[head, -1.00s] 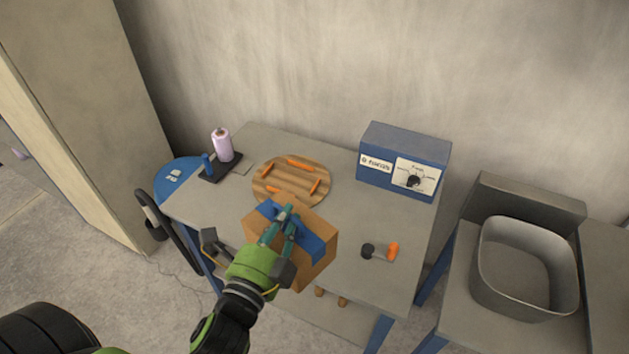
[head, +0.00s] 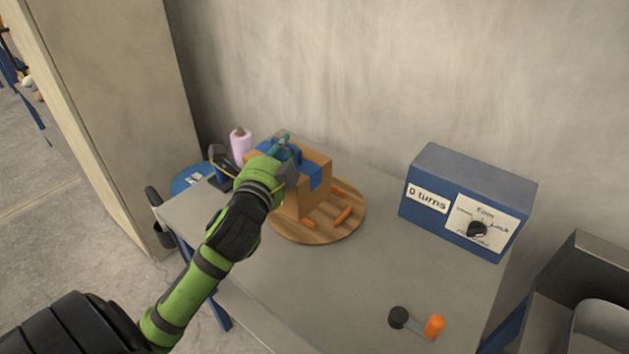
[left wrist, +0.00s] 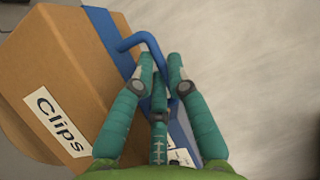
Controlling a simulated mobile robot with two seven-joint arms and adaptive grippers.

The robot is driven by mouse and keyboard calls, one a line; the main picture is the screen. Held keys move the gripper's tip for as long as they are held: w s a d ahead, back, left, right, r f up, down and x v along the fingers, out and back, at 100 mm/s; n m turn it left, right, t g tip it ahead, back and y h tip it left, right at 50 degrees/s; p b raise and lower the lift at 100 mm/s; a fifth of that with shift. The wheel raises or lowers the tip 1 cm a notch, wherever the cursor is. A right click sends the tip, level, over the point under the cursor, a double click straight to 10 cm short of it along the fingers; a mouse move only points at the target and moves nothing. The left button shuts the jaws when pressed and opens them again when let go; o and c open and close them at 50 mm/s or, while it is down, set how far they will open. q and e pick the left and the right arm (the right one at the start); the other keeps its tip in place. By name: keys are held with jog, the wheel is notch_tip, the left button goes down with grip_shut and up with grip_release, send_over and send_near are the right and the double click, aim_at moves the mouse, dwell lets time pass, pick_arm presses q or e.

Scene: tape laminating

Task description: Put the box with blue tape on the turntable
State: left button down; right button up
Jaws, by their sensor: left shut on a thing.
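The cardboard box (head: 314,184) with blue tape across its top is at the back left part of the round wooden turntable (head: 322,232). I cannot tell whether it rests on the turntable or hangs just above it. My left gripper (head: 281,150) is above the box, shut on its blue handle. In the left wrist view the box (left wrist: 75,75) carries a "Clips" label, and the gripper (left wrist: 160,82) has its teal fingers around the blue handle (left wrist: 143,42). My right gripper is not in view.
A pink film roll (head: 240,144) is behind the arm. A blue control box (head: 466,200) reading "0 turns" stands at right. A black-and-orange handle (head: 416,322) lies at the front. The table's middle is clear.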

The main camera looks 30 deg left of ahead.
aim_at(313, 151)
pick_arm(q)
jog(key=w+f, duration=0.1)
jog(key=w, duration=0.1)
jog(key=w+f, duration=0.2)
jog(key=w, duration=0.1)
jog(key=w+d+f, duration=0.1)
jog(key=w, duration=0.2)
jog(key=shift+f+b, duration=0.3)
jog(key=shift+b, duration=0.05)
jog(key=shift+w+d+f, duration=0.1)
jog(key=shift+w+f, duration=0.05)
jog(key=shift+w, duration=0.1)
notch_tip(313, 151, down, 4)
jog(key=shift+b, duration=0.4)
jog(key=shift+f, duration=0.15)
jog(key=c, duration=1.2)
grip_release()
jog(key=shift+f, duration=0.1)
